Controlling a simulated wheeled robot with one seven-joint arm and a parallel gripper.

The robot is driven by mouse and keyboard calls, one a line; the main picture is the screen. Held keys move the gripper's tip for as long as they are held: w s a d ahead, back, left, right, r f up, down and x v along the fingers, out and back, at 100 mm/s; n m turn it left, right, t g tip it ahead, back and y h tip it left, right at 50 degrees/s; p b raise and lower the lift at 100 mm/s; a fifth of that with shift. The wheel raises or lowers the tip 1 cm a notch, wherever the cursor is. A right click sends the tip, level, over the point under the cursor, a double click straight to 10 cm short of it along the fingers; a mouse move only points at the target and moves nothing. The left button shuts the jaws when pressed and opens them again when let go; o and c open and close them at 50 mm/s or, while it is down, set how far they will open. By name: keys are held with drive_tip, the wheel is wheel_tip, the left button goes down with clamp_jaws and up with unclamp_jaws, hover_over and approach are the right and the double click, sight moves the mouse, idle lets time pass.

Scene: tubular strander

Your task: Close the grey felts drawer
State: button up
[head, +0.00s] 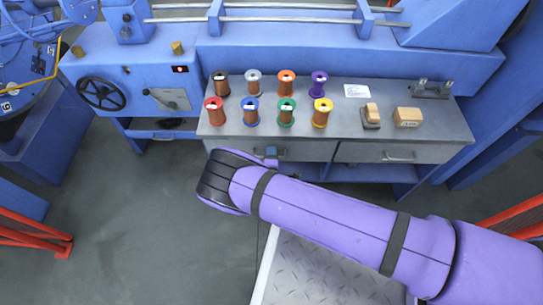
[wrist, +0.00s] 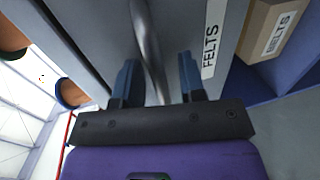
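The grey felts drawer shows its front (wrist: 85,30) in the wrist view, with a white label reading FELTS beside a curved metal handle (wrist: 147,45). My gripper (wrist: 158,80) is open, with one blue-tipped finger on each side of the handle; I cannot tell whether either touches it. In the head view the drawer front (head: 310,151) is under the left part of the grey bench, partly hidden by my purple arm. My gripper is mostly hidden there behind my wrist. I cannot tell how far out the drawer stands.
Another drawer (head: 370,151) is to the right.

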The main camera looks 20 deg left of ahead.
drive_tip(key=shift+s, duration=0.15)
drive_tip(key=v, duration=1)
drive_tip(key=shift+s, duration=0.25)
